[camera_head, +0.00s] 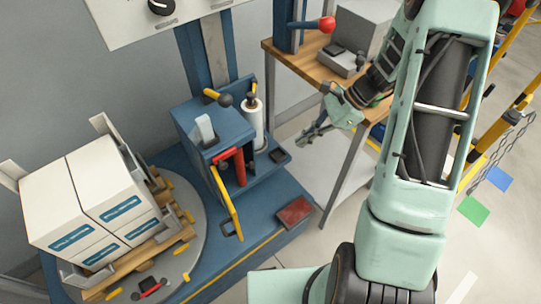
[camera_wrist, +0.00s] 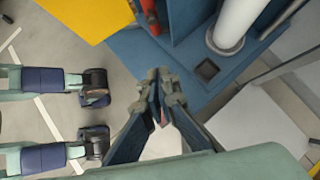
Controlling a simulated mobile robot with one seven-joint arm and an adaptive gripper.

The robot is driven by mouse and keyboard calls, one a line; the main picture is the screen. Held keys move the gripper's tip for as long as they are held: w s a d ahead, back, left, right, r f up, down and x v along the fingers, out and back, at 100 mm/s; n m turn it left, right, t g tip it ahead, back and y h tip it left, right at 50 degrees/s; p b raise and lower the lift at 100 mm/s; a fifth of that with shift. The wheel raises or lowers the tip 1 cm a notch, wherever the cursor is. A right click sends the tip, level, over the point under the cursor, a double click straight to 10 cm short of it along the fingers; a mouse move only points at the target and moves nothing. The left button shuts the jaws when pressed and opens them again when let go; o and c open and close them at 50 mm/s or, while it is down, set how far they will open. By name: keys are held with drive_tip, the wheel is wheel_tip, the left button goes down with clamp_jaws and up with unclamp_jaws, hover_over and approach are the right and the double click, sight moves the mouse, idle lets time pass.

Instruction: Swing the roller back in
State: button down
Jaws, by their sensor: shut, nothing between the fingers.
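A blue carriage (camera_head: 215,135) holds a white upright roll (camera_head: 254,125). The roll's lower end also shows in the wrist view (camera_wrist: 232,28). A red bar (camera_head: 239,166), perhaps the roller, stands upright in front of the carriage opening. A red cylinder shows at the top of the wrist view (camera_wrist: 150,16). A yellow-edged panel (camera_head: 228,204) stands out from the carriage front. It fills the upper left of the wrist view (camera_wrist: 82,15). My gripper (camera_head: 305,140) is shut and empty, right of the carriage and apart from it. Its fingertips meet in the wrist view (camera_wrist: 160,82).
White boxes (camera_head: 90,200) stand on a wooden pallet on the round turntable (camera_head: 200,240). A wooden-topped bench (camera_head: 290,62) bears a grey box and a red-knobbed lever. A red pedal or plate (camera_head: 295,212) lies on the blue base. Free floor shows at the front right.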

drive_tip(key=shift+a+y, duration=0.5)
drive_tip(key=shift+a, duration=0.1)
drive_tip(key=a+r+b+x, duration=0.1)
drive_tip(key=a+x, duration=0.1)
drive_tip(key=x, duration=1.1)
drive_tip(key=shift+s+r+b, duration=0.2)
drive_tip(key=shift+r+b, duration=0.1)
drive_tip(key=shift+r, duration=0.15)
